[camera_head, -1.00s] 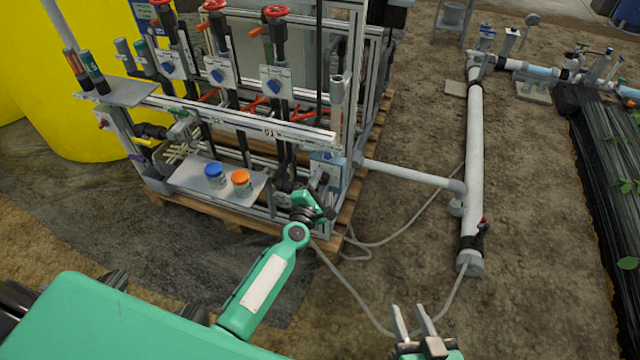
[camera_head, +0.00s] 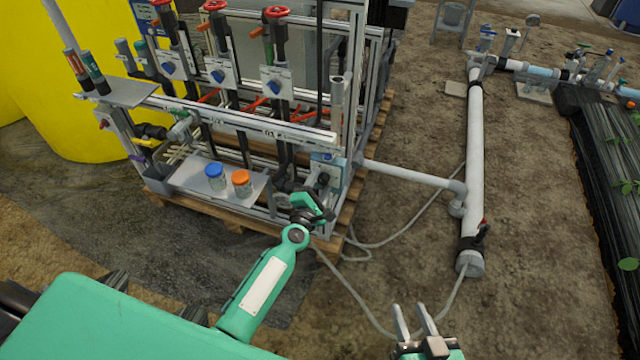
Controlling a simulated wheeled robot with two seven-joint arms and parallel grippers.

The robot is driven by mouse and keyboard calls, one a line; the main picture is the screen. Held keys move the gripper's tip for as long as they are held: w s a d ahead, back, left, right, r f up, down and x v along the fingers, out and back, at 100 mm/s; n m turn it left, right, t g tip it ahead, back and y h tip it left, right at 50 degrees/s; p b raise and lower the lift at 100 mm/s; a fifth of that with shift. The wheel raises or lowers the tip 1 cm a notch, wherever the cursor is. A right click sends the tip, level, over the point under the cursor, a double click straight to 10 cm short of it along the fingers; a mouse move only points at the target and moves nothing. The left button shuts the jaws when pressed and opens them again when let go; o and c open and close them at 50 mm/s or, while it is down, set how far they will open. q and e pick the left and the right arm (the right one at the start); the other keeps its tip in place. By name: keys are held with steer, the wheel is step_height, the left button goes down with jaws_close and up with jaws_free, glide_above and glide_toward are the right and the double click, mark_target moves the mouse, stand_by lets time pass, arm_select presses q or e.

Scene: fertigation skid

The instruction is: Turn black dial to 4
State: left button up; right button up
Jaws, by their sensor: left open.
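A small black dial (camera_head: 322,179) appears to sit on the grey box at the lower right corner of the skid frame. It is small here, and I cannot read its marks or setting. My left gripper (camera_head: 318,203) is at the end of the green arm, just below and in front of the dial. Its fingers are hard to make out, and I cannot tell whether they touch the dial. My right gripper (camera_head: 415,322) is open and empty over bare soil at the bottom of the view.
A tray (camera_head: 255,192) with a blue-lidded jar (camera_head: 216,177) and an orange-lidded jar (camera_head: 241,184) is left of the dial. A grey pipe (camera_head: 410,173) runs right from the skid. A wooden pallet (camera_head: 330,247) lies beneath. Hoses loop over the soil.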

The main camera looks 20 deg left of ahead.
arm_select(q)
steer(key=s, duration=1.3)
steer(key=shift+s+a, duration=0.2)
